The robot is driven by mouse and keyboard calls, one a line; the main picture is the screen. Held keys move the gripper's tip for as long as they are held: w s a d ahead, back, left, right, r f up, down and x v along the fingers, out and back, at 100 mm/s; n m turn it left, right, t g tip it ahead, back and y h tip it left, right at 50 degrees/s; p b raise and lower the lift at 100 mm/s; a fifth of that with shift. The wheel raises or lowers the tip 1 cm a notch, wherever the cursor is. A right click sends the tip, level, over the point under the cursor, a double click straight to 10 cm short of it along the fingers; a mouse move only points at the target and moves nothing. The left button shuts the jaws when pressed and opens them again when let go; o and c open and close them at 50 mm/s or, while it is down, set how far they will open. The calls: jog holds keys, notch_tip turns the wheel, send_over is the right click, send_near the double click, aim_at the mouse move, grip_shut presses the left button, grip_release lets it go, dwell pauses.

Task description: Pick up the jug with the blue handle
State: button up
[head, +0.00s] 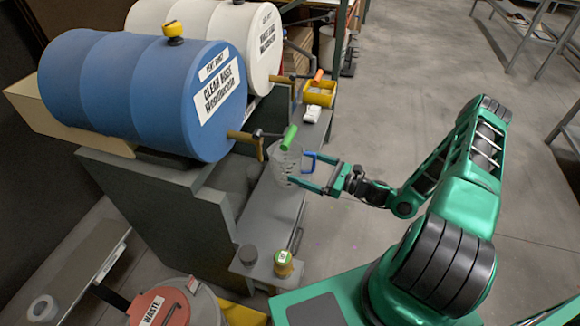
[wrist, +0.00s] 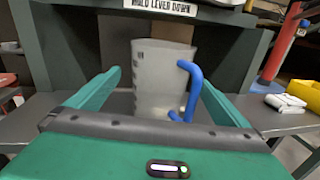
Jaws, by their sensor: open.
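The jug (head: 285,164) is translucent grey with a blue handle (head: 309,161). It stands upright on the grey shelf under the spigot of the blue drum. In the wrist view the jug (wrist: 160,80) is centred, with its blue handle (wrist: 188,90) on its right side. My gripper (head: 318,172) is open at the jug, coming from the right in the head view. In the wrist view its two green fingers (wrist: 160,92) reach forward on either side of the jug and handle. I cannot tell whether they touch it. The jug's base is hidden behind my gripper's body.
A blue drum (head: 130,90) with a green-handled tap (head: 289,137) is above the jug. A white drum (head: 205,40) stands behind. A yellow bin (head: 320,93) and a white object (head: 311,114) sit farther along the shelf. A small yellow-green container (head: 283,264) stands at the near end.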

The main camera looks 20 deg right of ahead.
aim_at(275, 154)
jog(key=shift+r+x, duration=0.15)
jog(key=shift+x, duration=1.6)
jog(key=shift+r+x, duration=0.1)
jog(key=shift+x, duration=1.7)
jog(key=shift+d, duration=0.1)
jog(key=c, duration=0.9)
jog(key=shift+r, duration=0.15)
jog(key=shift+c, duration=0.2)
